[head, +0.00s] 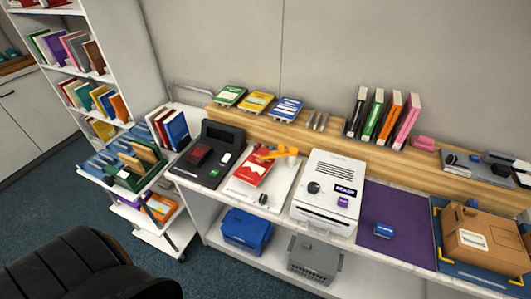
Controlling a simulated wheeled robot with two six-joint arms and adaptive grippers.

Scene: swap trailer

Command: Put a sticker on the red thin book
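A red book (252,167) with white marks lies on a white board (277,190) on the counter. An orange tool (272,153) sits at its upper edge and partly covers it. Another red-spined book (160,125) stands among books in the rack on the left cart; I cannot tell which is the thin one. A small dark red item (199,154) lies on the black device (213,148). A white machine (328,190) with a black knob and a small purple item stands right of the board. No sticker is clearly identifiable. Neither gripper is visible.
A purple mat (366,215) holds a small blue item (384,230). A cardboard box (482,242) stands on a blue tray at right. Several upright books (382,117) and flat label packs (257,102) line the wooden ledge. Blue (247,229) and grey (315,260) crates sit below.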

